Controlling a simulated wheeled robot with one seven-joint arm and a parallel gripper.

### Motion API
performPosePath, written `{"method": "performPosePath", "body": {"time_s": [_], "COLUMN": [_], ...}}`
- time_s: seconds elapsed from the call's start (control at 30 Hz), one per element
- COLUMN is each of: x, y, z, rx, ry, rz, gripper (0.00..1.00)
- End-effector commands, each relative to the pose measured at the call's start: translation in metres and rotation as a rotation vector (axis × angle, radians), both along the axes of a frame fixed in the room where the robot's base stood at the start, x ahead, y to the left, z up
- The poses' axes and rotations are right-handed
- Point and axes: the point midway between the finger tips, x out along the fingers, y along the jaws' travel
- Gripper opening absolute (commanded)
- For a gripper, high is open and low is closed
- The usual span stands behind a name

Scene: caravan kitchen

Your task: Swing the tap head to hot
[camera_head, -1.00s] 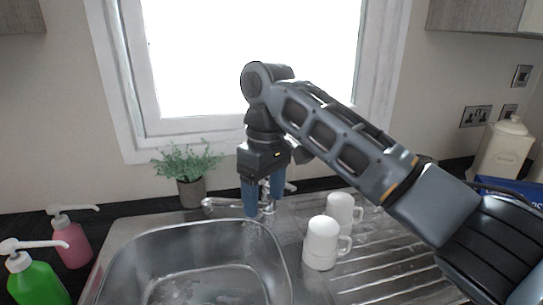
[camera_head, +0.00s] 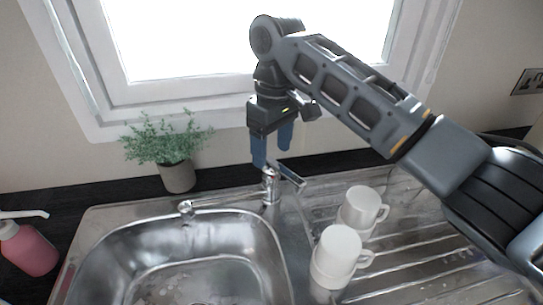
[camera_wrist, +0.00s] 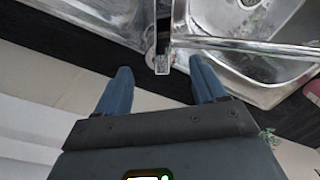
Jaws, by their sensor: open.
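The chrome tap (camera_head: 269,188) stands behind the sink, with its long spout reaching left over the basin. Its lever head (camera_head: 291,176) points to the right of the tap body in the head view. My gripper (camera_head: 272,156) hangs fingers-down just above and behind the tap head, its two blue fingers apart and empty. In the wrist view, the tap head (camera_wrist: 161,63) shows between and beyond the open fingertips (camera_wrist: 161,72), and the spout runs off to the right. I cannot tell whether a finger touches the lever.
Two upturned white mugs (camera_head: 336,254) (camera_head: 361,207) stand on the ridged drainer (camera_head: 420,240), right of the tap. The sink basin (camera_head: 185,262) is at front left. A potted plant (camera_head: 177,177) stands behind it, a pink soap bottle (camera_head: 29,248) at far left. The window is behind my arm.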

Motion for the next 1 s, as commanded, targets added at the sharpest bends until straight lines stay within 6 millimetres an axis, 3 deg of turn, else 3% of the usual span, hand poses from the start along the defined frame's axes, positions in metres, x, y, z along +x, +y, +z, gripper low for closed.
{"method": "performPosePath", "body": {"time_s": [0.3,0.63,1.0], "x": [-0.002,-0.002,-0.002], "y": [0.001,0.001,0.001], "z": [-0.035,-0.039,-0.039], "rx": [-0.001,0.0,-0.001], "ry": [0.001,0.0,0.001], "rz": [0.001,0.001,0.001], "gripper": [0.7,0.69,0.34]}}
